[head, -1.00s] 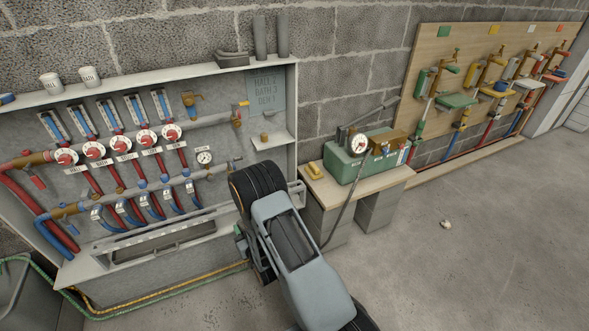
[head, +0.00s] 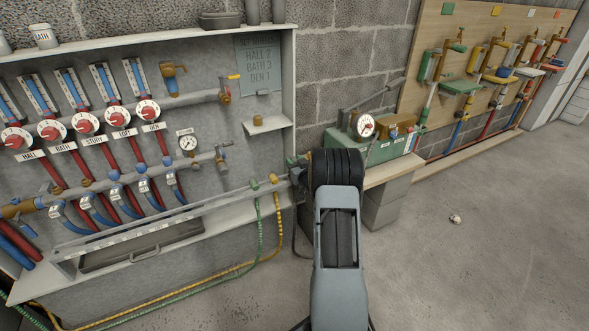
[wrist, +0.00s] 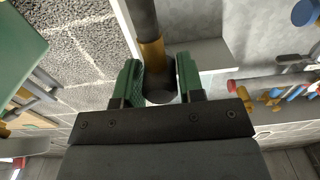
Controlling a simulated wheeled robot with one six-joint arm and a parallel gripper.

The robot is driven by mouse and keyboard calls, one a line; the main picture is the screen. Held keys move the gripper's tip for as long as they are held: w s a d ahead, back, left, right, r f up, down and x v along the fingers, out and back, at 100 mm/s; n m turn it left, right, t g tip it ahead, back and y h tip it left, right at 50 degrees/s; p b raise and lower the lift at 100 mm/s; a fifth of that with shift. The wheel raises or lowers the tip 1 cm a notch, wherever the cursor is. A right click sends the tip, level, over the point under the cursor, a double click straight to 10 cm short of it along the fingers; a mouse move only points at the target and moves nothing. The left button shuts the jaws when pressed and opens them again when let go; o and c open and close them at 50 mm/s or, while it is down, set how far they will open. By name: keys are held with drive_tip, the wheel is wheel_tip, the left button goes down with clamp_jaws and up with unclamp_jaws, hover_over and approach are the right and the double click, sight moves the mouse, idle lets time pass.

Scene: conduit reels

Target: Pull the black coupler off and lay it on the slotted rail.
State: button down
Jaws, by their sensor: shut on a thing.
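My gripper (head: 297,165) is at the right end of the cabinet, close to the right end of the pale slotted rail (head: 150,221). In the wrist view its green fingers (wrist: 160,84) are shut on the black coupler (wrist: 160,92), a short dark cylinder. A brass band (wrist: 152,54) and a dark tube (wrist: 143,18) continue upward from the coupler in that view. In the head view my wrist and fingers hide the coupler. I cannot tell whether it touches the rail.
A green hose (head: 260,225) and a yellow hose (head: 279,220) hang from the rail's right part. The green pump box with a gauge (head: 364,126) stands on a bench at right. Valves and pipes fill the cabinet. The floor at right (head: 500,240) is mostly clear.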

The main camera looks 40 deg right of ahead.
drive_tip(key=shift+w+d+f, duration=0.2)
drive_tip(key=shift+w+d, duration=0.1)
wheel_tip(320, 180, down, 7)
drive_tip(key=w+b, duration=0.2)
drive_tip(key=b, duration=0.3)
drive_tip(key=shift+w+r+b, duration=0.15)
drive_tip(key=shift+r+b, duration=0.05)
drive_tip(key=shift+b, duration=0.1)
drive_tip(key=shift+d, duration=0.1)
idle(0.6)
drive_tip(key=shift+f+b, duration=0.1)
drive_tip(key=shift+b, duration=0.2)
idle(1.1)
drive_tip(key=shift+c, duration=1.8)
unclamp_jaws()
drive_tip(key=shift+s, duration=0.2)
drive_tip(key=s, duration=0.7)
drive_tip(key=shift+a+p, duration=0.3)
drive_tip(key=shift+a, duration=0.15)
